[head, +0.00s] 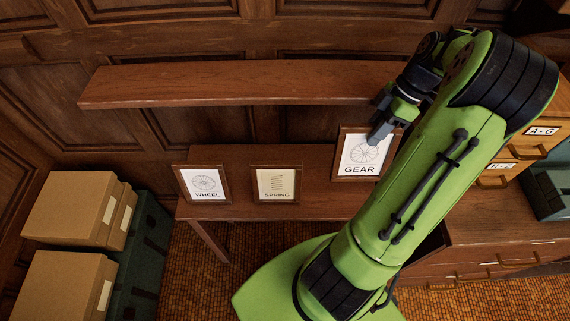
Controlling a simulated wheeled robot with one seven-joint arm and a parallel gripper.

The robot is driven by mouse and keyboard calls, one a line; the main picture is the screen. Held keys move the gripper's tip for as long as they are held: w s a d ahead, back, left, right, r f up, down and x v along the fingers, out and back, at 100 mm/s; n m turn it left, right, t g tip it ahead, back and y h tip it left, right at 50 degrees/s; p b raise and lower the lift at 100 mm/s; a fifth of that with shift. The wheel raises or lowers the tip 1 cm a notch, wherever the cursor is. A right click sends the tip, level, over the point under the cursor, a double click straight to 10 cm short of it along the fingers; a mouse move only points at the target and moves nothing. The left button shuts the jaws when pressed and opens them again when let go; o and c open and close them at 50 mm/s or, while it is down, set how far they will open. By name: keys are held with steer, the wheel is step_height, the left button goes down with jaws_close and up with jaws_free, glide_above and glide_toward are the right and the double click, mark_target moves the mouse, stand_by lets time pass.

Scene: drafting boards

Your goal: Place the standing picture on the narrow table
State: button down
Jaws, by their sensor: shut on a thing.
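My gripper (380,130) is shut on the framed picture labelled GEAR (357,168), which shows a spoked wheel-like drawing in a brown frame. The picture is upright over the right part of the narrow wooden table (236,162). I cannot tell whether its lower edge touches the tabletop. The fingers cover part of the picture's upper right, and my green arm passes close to its right side. Two more framed pictures stand on the table: WHEEL (204,184) at the left end and SPRING (275,184) to its right.
A wooden wall shelf (230,83) runs above and behind the table. Cardboard boxes (72,207) sit on dark green cases (138,255) at left. At right are a drawer cabinet (490,232) and file drawers (535,145). Bare tabletop lies behind the two standing pictures.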

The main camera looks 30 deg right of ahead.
steer(key=shift+r, duration=0.1)
steer(key=shift+s+a, duration=0.15)
step_height(320, 180, down, 18)
steer(key=b, duration=0.3)
steer(key=shift+b, duration=0.35)
steer(key=c, duration=0.9)
jaws_free()
steer(key=shift+s+a, duration=0.1)
steer(key=p+v, duration=0.1)
steer(key=v, duration=0.6)
steer(key=shift+r, duration=0.35)
